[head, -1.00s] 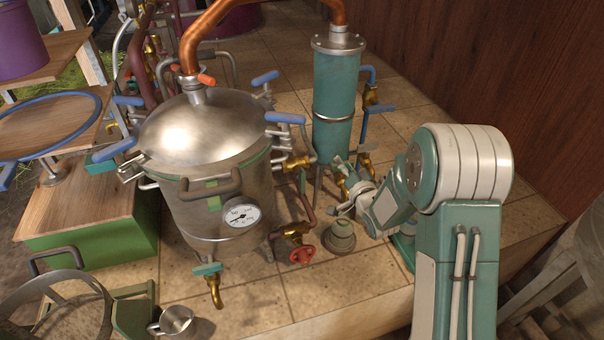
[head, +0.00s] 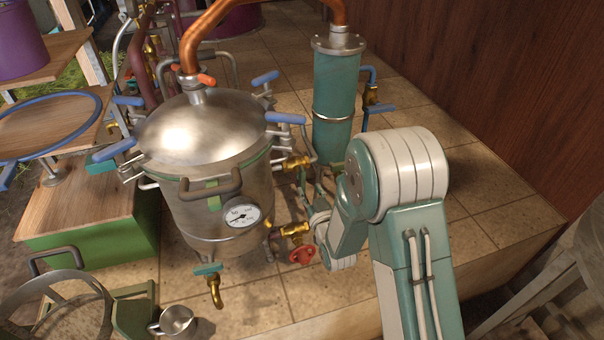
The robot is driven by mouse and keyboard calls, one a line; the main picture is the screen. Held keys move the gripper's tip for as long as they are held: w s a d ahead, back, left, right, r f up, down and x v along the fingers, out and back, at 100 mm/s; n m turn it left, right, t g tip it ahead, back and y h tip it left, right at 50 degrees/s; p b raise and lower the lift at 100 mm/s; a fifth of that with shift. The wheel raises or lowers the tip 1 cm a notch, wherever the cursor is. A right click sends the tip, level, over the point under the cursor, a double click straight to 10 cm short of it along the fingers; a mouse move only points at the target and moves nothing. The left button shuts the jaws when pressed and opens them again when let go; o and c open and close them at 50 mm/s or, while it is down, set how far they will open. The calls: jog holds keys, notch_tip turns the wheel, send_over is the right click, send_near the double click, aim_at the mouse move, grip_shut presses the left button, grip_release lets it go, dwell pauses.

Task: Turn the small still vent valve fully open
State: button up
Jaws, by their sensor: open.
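The small still is a steel pot (head: 212,185) with a domed lid. A brass valve (head: 295,163) sits at its upper right side, and another brass valve (head: 294,230) with a red handwheel (head: 301,256) sits lower down. I cannot tell for sure which valve is the vent. My gripper (head: 308,190) is open, small in view and partly hidden among the pipes, just below the upper brass valve. I cannot tell whether it touches a handle there. My arm hides part of the area right of the red handwheel.
A teal column (head: 336,105) stands behind my gripper, with a blue-handled valve (head: 378,107) on its right. A brass tap (head: 215,290) and a metal cup (head: 175,322) are at the front. The tiled floor (head: 490,205) right of my arm is clear.

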aim_at(303, 177)
jog(key=x, duration=0.7)
grip_shut()
